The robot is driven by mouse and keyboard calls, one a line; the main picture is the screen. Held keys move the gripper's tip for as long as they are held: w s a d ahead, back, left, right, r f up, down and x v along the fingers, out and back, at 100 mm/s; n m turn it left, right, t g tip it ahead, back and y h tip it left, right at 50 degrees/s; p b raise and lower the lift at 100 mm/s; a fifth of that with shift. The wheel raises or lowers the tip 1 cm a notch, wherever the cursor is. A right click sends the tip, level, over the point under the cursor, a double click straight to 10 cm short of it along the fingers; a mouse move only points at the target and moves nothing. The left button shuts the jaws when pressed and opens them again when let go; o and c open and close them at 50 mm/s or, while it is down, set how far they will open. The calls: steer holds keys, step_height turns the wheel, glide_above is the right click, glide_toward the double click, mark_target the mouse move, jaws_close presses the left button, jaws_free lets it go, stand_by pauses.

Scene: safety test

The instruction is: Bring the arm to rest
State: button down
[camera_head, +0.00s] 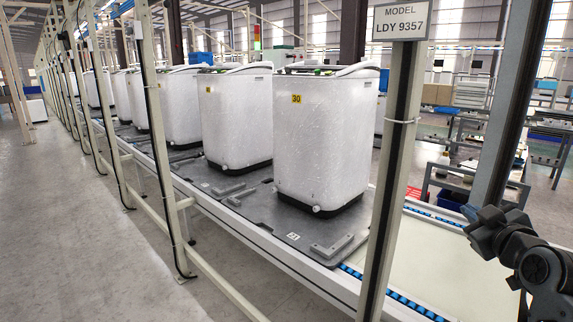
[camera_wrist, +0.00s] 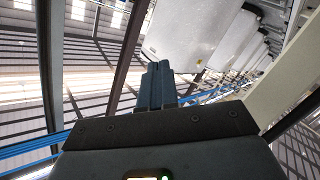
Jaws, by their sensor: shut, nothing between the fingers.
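My gripper (camera_wrist: 156,82) shows in the middle of the wrist view. Its two dark fingers are together, with nothing between them. Beyond the fingertips are a white tub and slanted dark and pale frame posts; I cannot tell how far away they are. In the head view, dark links of my arm show at the lower right edge, to the right of the pale post and over the conveyor side. I cannot make out the fingers there.
White tubs (camera_head: 322,135) stand in a row on dark pallets along the conveyor. A pale post (camera_head: 393,180) with a model sign (camera_head: 401,22) and a dark post (camera_head: 513,100) stand near my arm. The grey floor (camera_head: 70,230) at left is clear.

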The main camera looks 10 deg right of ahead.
steer(key=s+a+f+m+y, duration=0.2)
steer(key=s+a+f, duration=1.5)
steer(key=s, duration=0.4)
steer(key=s+a+r+y, duration=0.1)
steer(key=s+a+r, duration=0.2)
steer(key=s, duration=0.8)
steer(key=s+a+r+m+g+y, duration=0.1)
steer(key=s+a+r, duration=0.2)
steer(key=s, duration=0.9)
steer(key=a, duration=0.3)
steer(key=shift+s+a+y, duration=0.3)
steer(key=shift+a+y, duration=0.1)
